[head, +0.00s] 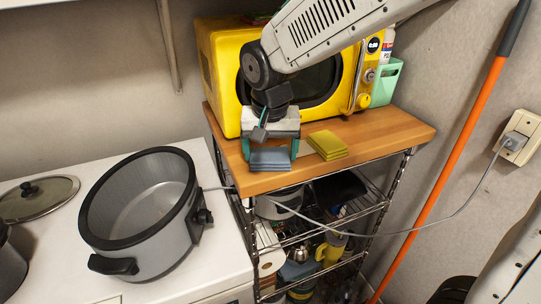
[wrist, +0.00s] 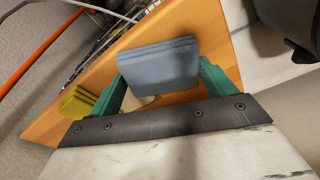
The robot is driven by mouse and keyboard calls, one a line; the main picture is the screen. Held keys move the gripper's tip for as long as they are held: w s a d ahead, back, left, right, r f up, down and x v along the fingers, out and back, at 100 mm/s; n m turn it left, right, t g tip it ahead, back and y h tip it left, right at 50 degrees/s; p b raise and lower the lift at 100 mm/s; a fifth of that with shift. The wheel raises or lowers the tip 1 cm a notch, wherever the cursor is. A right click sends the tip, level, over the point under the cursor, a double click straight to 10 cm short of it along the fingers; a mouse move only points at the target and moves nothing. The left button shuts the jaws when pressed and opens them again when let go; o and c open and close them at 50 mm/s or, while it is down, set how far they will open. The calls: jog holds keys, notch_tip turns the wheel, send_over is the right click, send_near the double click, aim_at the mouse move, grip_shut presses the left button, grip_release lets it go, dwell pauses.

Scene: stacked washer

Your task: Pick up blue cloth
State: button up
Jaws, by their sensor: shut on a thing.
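The blue cloth (head: 270,159) is a folded, grey-blue square at the front left of the wooden shelf top in the head view. It also shows in the wrist view (wrist: 158,64), between the two green fingers. My gripper (head: 271,153) is shut on the blue cloth, with one finger at each side of it; the wrist view shows the same grip (wrist: 160,88). I cannot tell whether the cloth is lifted clear of the wood or still touches it.
A folded yellow cloth (head: 327,145) lies just right on the wooden top (head: 390,130). A yellow microwave (head: 222,75) stands behind. A slow-cooker pot (head: 140,220) is on the white surface at left. A mint holder (head: 386,83) stands right of the microwave. A cord (head: 440,220) hangs at right.

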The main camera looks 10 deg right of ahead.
aim_at(272, 154)
jog(key=shift+r, duration=0.5)
jog(key=r, duration=0.2)
jog(key=shift+s+r, duration=0.35)
jog(key=shift+s, duration=0.05)
jog(key=s+d+r, duration=0.1)
jog(key=s+d, duration=0.2)
jog(key=s, duration=1.2)
jog(key=shift+r, duration=0.15)
jog(key=shift+d, duration=0.1)
jog(key=o, duration=0.4)
jog(key=shift+c, duration=1.1)
